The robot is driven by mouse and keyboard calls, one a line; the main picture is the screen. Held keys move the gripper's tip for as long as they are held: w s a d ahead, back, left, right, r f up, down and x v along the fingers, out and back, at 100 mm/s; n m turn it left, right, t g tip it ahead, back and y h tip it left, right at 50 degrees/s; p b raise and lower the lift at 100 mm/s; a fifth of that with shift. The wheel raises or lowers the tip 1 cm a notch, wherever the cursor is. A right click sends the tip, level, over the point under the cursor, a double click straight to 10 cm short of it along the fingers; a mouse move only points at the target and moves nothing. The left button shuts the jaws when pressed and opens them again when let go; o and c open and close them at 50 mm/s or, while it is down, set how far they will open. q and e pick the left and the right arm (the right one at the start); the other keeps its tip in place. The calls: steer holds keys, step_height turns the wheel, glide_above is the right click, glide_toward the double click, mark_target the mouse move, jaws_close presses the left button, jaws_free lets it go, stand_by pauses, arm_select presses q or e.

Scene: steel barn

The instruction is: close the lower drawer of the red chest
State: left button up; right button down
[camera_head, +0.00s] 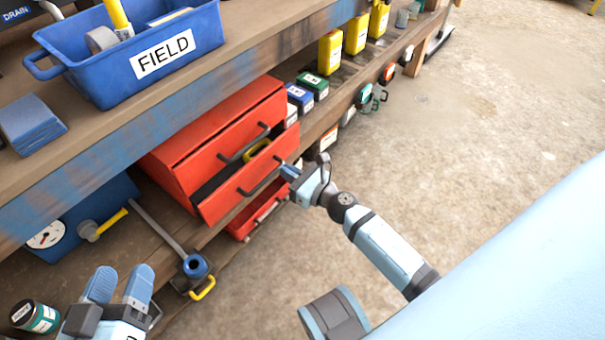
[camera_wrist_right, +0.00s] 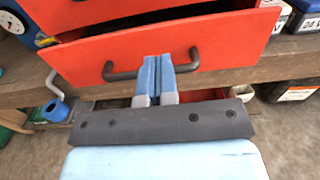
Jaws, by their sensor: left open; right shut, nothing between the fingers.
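The red chest (camera_head: 215,120) sits on the shelf under the bench. Its lower drawer (camera_head: 215,205) stands pulled out, with a dark gap above its front and a yellow object (camera_head: 258,150) showing there. The drawer's dark bar handle (camera_head: 260,182) is on that front, and it also shows in the right wrist view (camera_wrist_right: 118,76). My right gripper (camera_head: 287,170) is shut and empty at the right part of the drawer front. In the right wrist view its fingertips (camera_wrist_right: 157,60) overlap the handle; contact is unclear. My left gripper (camera_head: 120,285) is open and empty at the lower left.
A blue FIELD tray (camera_head: 85,75) stands on the bench top above. A red part with a handle (camera_head: 258,215) lies below the lower drawer. A tool with a blue ring (camera_head: 195,267) is at the shelf's edge. Small boxes (camera_head: 312,85) stand right of the chest. Floor (camera_head: 470,120) is clear.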

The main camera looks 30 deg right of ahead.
mark_target(262, 156)
steer(key=x, duration=0.5)
steer(key=shift+x, duration=0.8)
steer(key=shift+x, duration=1.3)
steer(key=shift+d+f, duration=0.1)
